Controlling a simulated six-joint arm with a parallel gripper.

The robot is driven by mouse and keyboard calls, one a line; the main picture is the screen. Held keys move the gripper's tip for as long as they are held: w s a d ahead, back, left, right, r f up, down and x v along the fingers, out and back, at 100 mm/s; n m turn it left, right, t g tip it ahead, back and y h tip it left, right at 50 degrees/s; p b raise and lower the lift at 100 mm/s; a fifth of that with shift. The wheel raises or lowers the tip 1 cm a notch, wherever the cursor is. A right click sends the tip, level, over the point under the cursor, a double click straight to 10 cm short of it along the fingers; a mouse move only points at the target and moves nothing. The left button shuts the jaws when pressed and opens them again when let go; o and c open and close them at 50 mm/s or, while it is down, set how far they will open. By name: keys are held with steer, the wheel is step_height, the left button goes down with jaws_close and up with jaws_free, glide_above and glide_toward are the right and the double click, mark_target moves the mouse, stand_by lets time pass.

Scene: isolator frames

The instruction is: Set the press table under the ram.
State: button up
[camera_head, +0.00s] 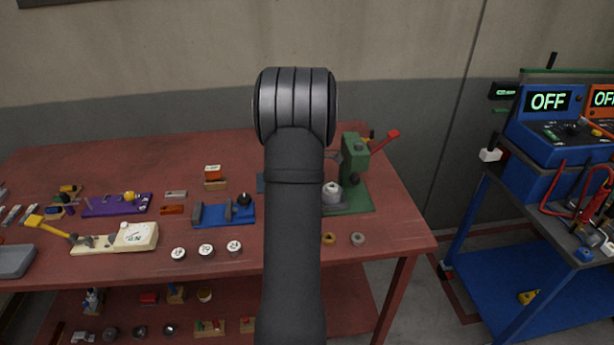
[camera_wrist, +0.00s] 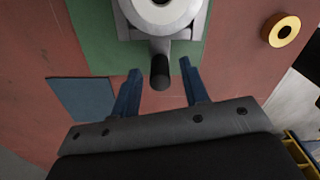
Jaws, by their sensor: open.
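The green press (camera_head: 354,160) stands at the right end of the red table, its red lever (camera_head: 384,139) angled up to the right. Its grey press table (camera_wrist: 182,44) lies over the green base (camera_wrist: 92,30) and carries a pale round part (camera_wrist: 160,8); this part also shows in the head view (camera_head: 332,193). A dark round handle (camera_wrist: 160,72) sticks out from the press table towards my gripper. My gripper (camera_wrist: 159,67) is open, its two blue fingers on either side of the handle with gaps visible. My arm hides the gripper in the head view. The ram's alignment cannot be told.
A blue-grey plate (camera_wrist: 84,100) lies beside the green base. A brass ring (camera_wrist: 281,30) lies near the table edge. A blue vise (camera_head: 224,213), a cream gauge (camera_head: 133,237) and white weights (camera_head: 206,251) sit left of my arm. A blue cart (camera_head: 520,210) stands at right.

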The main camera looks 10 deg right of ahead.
step_height(320, 180, up, 17)
stand_by(0.4)
steer(key=s+a+f+t+h, duration=0.1)
steer(key=s+a+h, duration=0.1)
steer(key=a+h, duration=0.3)
steer(key=shift+y, duration=0.4)
steer(key=x, duration=1.1)
steer(key=a+x, duration=0.1)
steer(key=x, duration=0.5)
steer(key=shift+w+f, duration=0.3)
steer(key=shift+f, duration=0.05)
jaws_close()
